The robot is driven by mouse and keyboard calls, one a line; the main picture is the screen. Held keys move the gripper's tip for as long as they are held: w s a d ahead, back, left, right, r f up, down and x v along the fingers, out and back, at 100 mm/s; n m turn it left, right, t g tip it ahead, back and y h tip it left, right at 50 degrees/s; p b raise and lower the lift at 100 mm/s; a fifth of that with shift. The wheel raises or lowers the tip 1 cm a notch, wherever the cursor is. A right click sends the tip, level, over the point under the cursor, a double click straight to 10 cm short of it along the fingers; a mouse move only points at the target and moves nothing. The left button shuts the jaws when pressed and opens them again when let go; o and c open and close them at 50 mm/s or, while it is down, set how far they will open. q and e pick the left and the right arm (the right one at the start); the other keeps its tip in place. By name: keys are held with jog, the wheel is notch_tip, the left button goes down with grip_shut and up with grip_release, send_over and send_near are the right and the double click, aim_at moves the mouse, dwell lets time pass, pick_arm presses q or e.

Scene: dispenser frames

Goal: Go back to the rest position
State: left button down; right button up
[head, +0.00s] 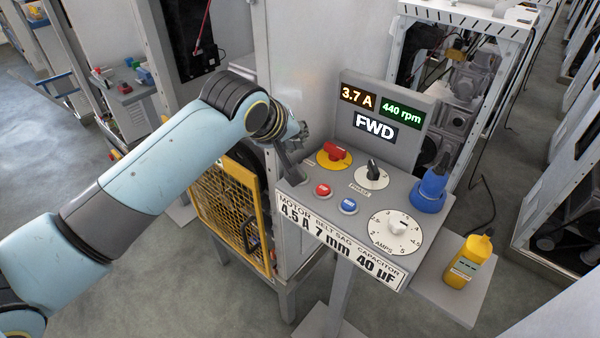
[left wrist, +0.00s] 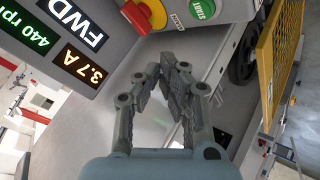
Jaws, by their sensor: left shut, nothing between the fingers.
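My left gripper (head: 291,168) is at the left edge of the grey control panel (head: 300,196), its fingers shut and empty. The left wrist view shows the fingers (left wrist: 174,68) close together below the green START button (left wrist: 202,9), apart from it in the picture. The display (head: 376,128) reads 3.7 A, 440 rpm and FWD. My right gripper is not in view.
A yellow bottle (head: 468,262) stands on a side shelf. A yellow mesh guard (head: 228,212) is below my left arm.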

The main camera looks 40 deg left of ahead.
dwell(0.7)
pick_arm(q)
jog(key=s+d+m+g, duration=0.25)
jog(key=s+m, duration=0.35)
jog(key=s, duration=0.7)
jog(key=s+d+m+g, duration=0.25)
jog(key=s+m, duration=0.25)
jog(key=s, duration=0.8)
jog(key=s+a+f+g+b, duration=0.2)
jog(key=f+b, duration=1.1)
jog(key=f, duration=2.4)
jog(key=s+f+b, duration=0.3)
jog(key=s+f, duration=0.3)
jog(key=f, duration=0.3)
jog(key=s+a+f+b, duration=0.1)
jog(key=s+f+b, duration=0.3)
jog(key=f, duration=0.6)
jog(key=s+a+f+g+b, duration=0.1)
jog(key=s+f+b, duration=0.3)
jog(key=s+f, duration=0.4)
jog(key=shift+s+a+f, duration=0.2)
jog(key=shift+s+f, duration=0.1)
jog(key=shift+f, duration=0.65)
